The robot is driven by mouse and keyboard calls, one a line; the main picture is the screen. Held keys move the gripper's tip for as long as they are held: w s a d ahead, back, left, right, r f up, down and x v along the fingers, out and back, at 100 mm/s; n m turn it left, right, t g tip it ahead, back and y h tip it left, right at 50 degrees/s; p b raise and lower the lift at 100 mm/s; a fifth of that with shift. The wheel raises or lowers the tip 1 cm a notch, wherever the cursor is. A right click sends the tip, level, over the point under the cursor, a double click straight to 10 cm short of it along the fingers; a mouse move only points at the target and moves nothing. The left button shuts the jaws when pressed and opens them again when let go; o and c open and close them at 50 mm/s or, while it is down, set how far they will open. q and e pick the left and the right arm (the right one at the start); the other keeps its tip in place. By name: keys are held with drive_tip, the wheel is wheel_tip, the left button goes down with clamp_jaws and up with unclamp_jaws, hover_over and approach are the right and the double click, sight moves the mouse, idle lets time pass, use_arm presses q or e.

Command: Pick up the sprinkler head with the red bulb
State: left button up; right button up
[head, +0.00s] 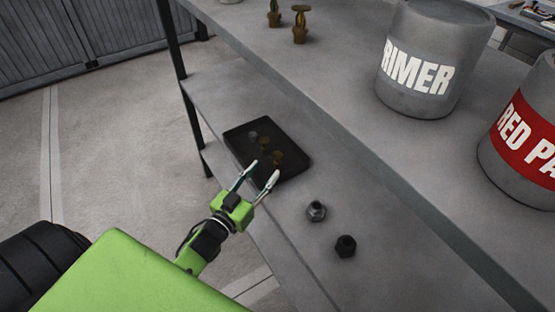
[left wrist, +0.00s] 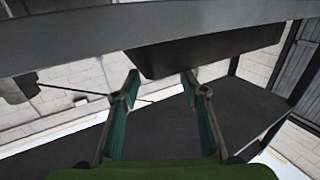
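Two small brass sprinkler heads stand upright at the back of the upper shelf in the head view, one at left (head: 273,15) and one at right (head: 300,25). I cannot make out a red bulb in either. Several small brass and grey pieces lie in a black tray (head: 295,172) on the lower shelf; their details are too dark to tell. My left gripper (head: 264,172) is open and empty at the tray's near edge in the picture. Its spread teal-padded fingers also show in the left wrist view (left wrist: 160,85). My right gripper is not in view.
A grey primer can (head: 425,90) and a red-labelled paint can (head: 530,145) stand on the upper shelf. A silver fitting (head: 316,211) and a black fitting (head: 345,246) stand on the lower shelf. The upper shelf's edge (head: 375,170) overhangs it. Bare floor lies left.

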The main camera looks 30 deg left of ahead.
sight(274, 159)
use_arm(q)
drive_tip(key=shift+w+d, duration=0.2)
drive_tip(key=shift+w, duration=3.2)
clamp_jaws()
